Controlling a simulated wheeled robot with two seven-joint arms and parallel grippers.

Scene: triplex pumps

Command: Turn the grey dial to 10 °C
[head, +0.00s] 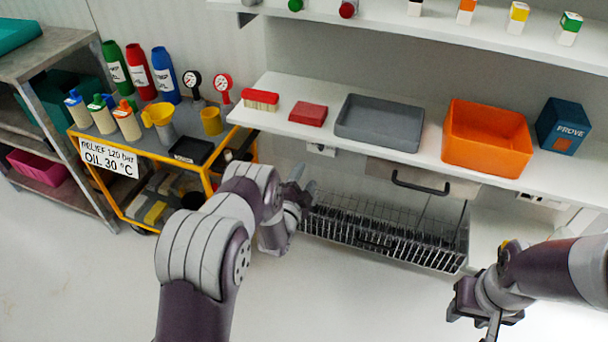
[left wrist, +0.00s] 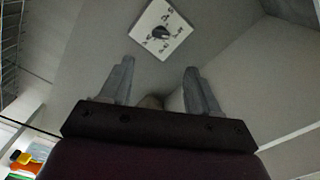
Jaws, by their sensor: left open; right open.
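A dark grey dial (left wrist: 160,32) sits on a white square plate (left wrist: 172,46) with small dark marks around it, in the left wrist view. The marks are too small to read, so its setting cannot be told. My left gripper (left wrist: 158,68) is open and empty, its two fingers apart from the dial, which shows beyond and between the tips. In the head view my left gripper (head: 303,188) is below the shelf, near a small white plate (head: 321,149) under the shelf edge. My right gripper (head: 478,312) is open and empty at the lower right.
The white shelf (head: 270,116) above holds a grey tray (head: 378,118), an orange bin (head: 487,138) and a blue box (head: 563,126). A wire rack (head: 385,232) is low on the wall, below a drawer with a dark handle (head: 420,182). A yellow cart (head: 150,165) stands left.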

